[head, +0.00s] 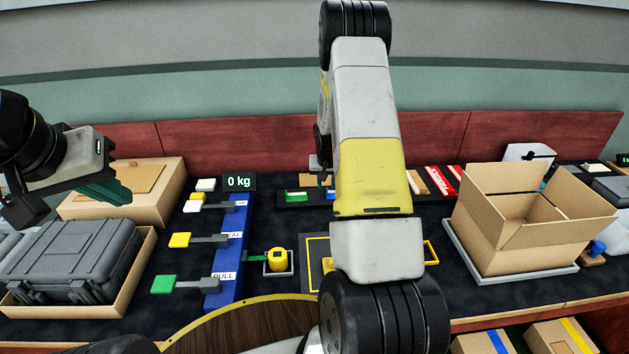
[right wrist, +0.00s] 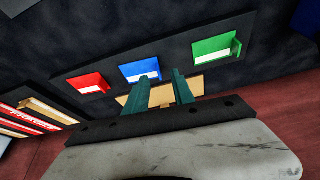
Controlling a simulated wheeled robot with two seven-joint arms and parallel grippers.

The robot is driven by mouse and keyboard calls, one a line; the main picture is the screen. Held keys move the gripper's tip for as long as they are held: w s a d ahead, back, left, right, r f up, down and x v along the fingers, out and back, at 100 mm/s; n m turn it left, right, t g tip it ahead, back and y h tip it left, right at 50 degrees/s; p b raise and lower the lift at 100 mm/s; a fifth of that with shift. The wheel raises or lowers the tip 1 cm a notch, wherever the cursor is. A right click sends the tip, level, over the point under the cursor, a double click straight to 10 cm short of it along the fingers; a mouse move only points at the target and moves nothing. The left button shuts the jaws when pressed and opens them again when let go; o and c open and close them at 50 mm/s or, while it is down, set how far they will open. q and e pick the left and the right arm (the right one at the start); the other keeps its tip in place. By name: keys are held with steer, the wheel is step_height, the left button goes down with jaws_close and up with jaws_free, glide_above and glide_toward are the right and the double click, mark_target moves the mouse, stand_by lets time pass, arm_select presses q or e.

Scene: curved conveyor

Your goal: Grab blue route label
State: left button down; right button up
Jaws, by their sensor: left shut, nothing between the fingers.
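The blue route label (right wrist: 139,67) lies in a dark holder, between a red label (right wrist: 87,83) and a green label (right wrist: 214,47) in the right wrist view. In the head view only a small part of the blue label (head: 331,194) shows beside my right arm. My right gripper (right wrist: 163,76) is open, with two teal fingers apart. Its left fingertip overlaps the blue label's lower edge in the picture; I cannot tell whether they touch.
A grey case (head: 75,258) sits in a shallow carton at the left. A blue block with several levers (head: 228,250) and a yellow item (head: 277,260) stand left of my right arm. An open carton (head: 535,215) stands at the right. A red panel runs behind the table.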

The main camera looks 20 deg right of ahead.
mark_target(327, 197)
steer(key=x, duration=0.5)
steer(key=shift+w+d+f, duration=0.15)
steer(key=shift+d+f, duration=0.05)
steer(key=shift+d, duration=0.05)
jaws_close()
